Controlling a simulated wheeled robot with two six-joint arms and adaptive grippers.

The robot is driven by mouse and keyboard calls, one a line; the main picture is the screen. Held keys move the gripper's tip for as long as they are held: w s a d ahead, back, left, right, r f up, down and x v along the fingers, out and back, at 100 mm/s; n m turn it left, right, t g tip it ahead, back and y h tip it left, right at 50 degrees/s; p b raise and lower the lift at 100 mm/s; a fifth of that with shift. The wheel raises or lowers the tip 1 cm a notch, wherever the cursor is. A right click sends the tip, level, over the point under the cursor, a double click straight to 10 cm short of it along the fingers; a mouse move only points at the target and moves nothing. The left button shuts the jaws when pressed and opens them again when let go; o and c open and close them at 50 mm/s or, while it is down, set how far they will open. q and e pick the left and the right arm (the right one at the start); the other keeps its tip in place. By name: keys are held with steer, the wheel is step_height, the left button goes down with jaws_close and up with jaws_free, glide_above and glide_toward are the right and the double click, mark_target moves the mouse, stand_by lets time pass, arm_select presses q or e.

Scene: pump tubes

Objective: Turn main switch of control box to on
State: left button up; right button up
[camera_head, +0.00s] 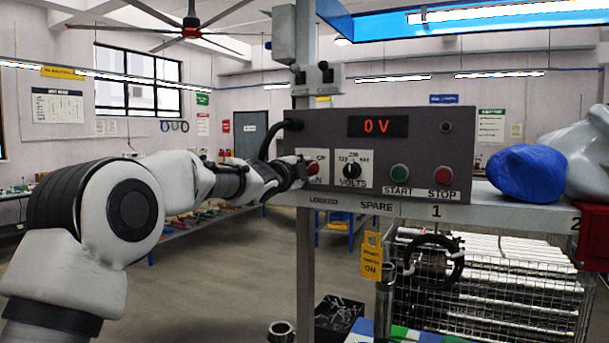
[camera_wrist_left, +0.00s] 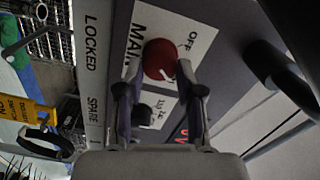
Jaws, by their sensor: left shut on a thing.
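The grey control box (camera_head: 455,125) is in the middle of the head view, with its red display reading 0 V. Its red main switch knob (camera_head: 313,168) sits at the left of the front panel, partly hidden by my left gripper (camera_head: 299,172). In the left wrist view, the round red main switch knob (camera_wrist_left: 160,60) has a white mark and sits on a white plate lettered MAIN and OFF. My left gripper (camera_wrist_left: 158,78) is shut on the knob, one finger on each side. My right gripper is not in view.
Right of the switch are a black VOLTS dial (camera_head: 351,170), a green START button (camera_head: 399,173) and a red STOP button (camera_head: 443,175). A yellow tag (camera_head: 371,257) hangs below the shelf. A blue bundle (camera_head: 526,173) lies on the shelf's right side.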

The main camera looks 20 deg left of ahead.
arm_select(q)
steer(key=shift+m, duration=0.5)
steer(key=o, duration=1.2)
steer(key=shift+w, duration=0.1)
steer(key=shift+c, duration=0.2)
steer(key=s, duration=1.2)
steer(key=shift+a, duration=0.2)
steer(key=shift+w+f, duration=0.1)
